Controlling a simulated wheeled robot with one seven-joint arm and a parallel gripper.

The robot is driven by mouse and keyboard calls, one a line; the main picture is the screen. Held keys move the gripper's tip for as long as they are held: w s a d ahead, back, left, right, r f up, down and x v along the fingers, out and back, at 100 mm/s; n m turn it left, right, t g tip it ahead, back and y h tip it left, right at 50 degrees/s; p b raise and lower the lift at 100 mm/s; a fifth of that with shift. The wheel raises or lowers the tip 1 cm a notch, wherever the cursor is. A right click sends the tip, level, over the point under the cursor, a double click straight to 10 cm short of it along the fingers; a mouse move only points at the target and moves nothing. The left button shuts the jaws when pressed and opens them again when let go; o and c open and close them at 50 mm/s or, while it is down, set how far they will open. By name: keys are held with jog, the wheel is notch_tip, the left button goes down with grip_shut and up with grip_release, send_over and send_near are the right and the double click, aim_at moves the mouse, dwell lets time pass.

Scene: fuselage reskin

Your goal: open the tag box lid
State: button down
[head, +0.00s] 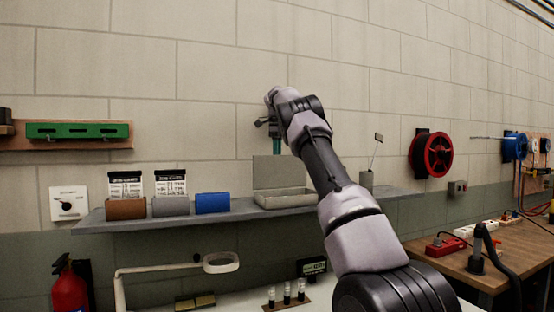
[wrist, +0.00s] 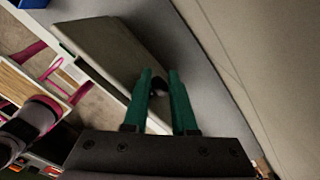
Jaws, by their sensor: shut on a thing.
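The tag box (head: 284,199) is a low grey-beige box on the wall shelf, with its lid (head: 268,170) standing up at the back edge. In the wrist view the lid (wrist: 112,50) appears as a flat beige panel beside the fingers. My gripper (head: 277,148) is at the lid's top edge, its green fingers pointing down. In the wrist view my gripper (wrist: 158,82) has its fingers close together on a small dark part at the lid's edge. My fingers partly hide this part. The inside of the box is hardly visible.
The shelf (head: 150,221) also holds a brown bin (head: 125,209), a grey bin (head: 171,206) and a blue bin (head: 213,203) to the left. A grey cup (head: 366,180) with a thin rod stands to the right, close to my arm. The wall is just behind.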

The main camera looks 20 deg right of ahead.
jog(key=shift+d+f, duration=0.25)
jog(key=shift+d, duration=0.3)
jog(key=c, duration=0.6)
grip_release()
jog(key=shift+d, duration=0.15)
jog(key=shift+a+r, duration=0.15)
jog(key=shift+a, duration=0.2)
